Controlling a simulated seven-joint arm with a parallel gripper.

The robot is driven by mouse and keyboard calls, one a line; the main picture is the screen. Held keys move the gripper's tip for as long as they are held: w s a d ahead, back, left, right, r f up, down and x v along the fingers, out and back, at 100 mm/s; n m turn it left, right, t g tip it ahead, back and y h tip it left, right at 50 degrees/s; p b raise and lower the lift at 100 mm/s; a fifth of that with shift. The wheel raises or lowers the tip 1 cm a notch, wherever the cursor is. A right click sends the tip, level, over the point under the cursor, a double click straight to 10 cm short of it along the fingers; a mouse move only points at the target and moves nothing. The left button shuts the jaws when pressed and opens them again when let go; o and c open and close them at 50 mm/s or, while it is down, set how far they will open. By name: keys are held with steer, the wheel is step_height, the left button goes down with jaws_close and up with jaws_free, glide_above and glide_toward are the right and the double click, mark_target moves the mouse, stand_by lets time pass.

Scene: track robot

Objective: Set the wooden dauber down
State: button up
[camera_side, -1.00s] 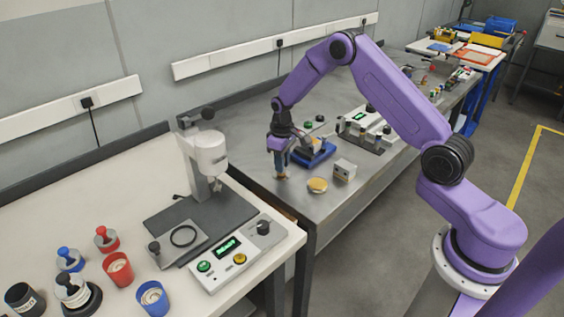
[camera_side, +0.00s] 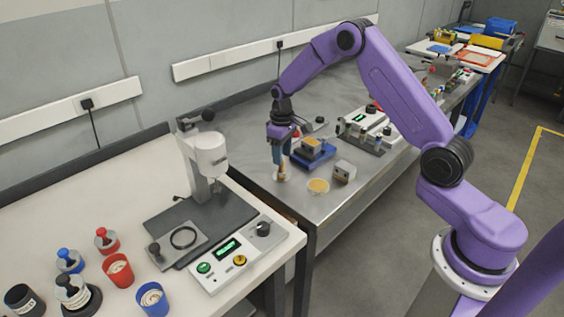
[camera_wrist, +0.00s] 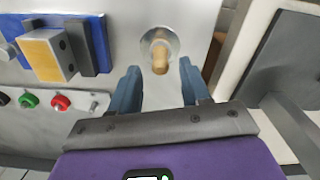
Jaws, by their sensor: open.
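The wooden dauber (camera_wrist: 160,60) is a short tan cylinder. In the wrist view it stands in or on a round pale holder (camera_wrist: 148,37), just beyond and between my fingertips. My gripper (camera_wrist: 160,70) is open, with a gap on both sides of the dauber. In the side view my gripper (camera_side: 281,160) points down above the metal bench, directly over the dauber (camera_side: 282,174). The dauber's lower end is too small to make out clearly.
A shallow gold dish (camera_side: 318,186) and a small grey block (camera_side: 344,171) lie to the right. A blue fixture with a yellow-faced block (camera_side: 312,152) is close behind my gripper. The white bench (camera_side: 130,185) with a press and cups is at left.

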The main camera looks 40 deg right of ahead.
step_height(320, 180, up, 8)
steer(key=s+a+r+n, duration=0.35)
steer(key=s+a, duration=0.35)
steer(key=s, duration=0.3)
steer(key=s+a+r+n, duration=0.2)
steer(key=s+a+r, duration=0.2)
steer(key=s+a, duration=0.4)
steer(key=s+d+n, duration=0.2)
steer(key=s, duration=0.9)
steer(key=s+d+n, duration=0.2)
steer(key=s, duration=0.9)
steer(key=shift+d, duration=0.35)
